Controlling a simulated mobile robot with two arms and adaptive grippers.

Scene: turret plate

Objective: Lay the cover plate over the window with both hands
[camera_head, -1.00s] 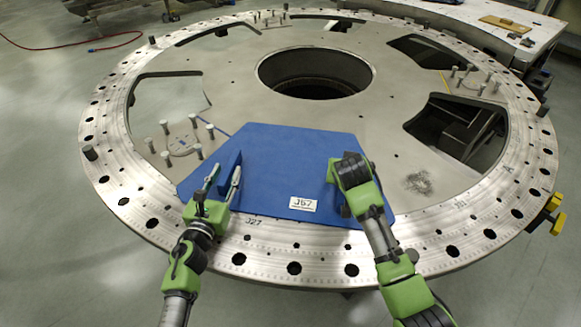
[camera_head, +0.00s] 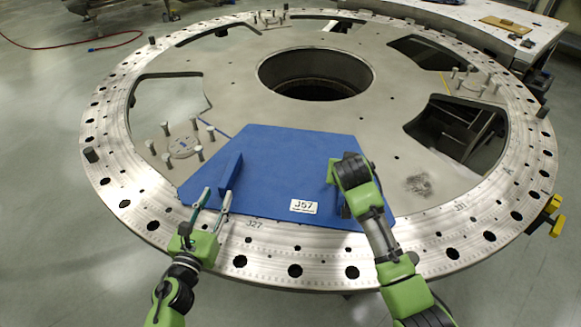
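Upright pins (camera_head: 181,146) stand left of the cover plate, and more pins (camera_head: 470,80) stand at the right. Open windows (camera_head: 168,100) and a large central hole (camera_head: 315,75) lie beyond. A pile of shavings (camera_head: 418,184) lies right of the cover plate.

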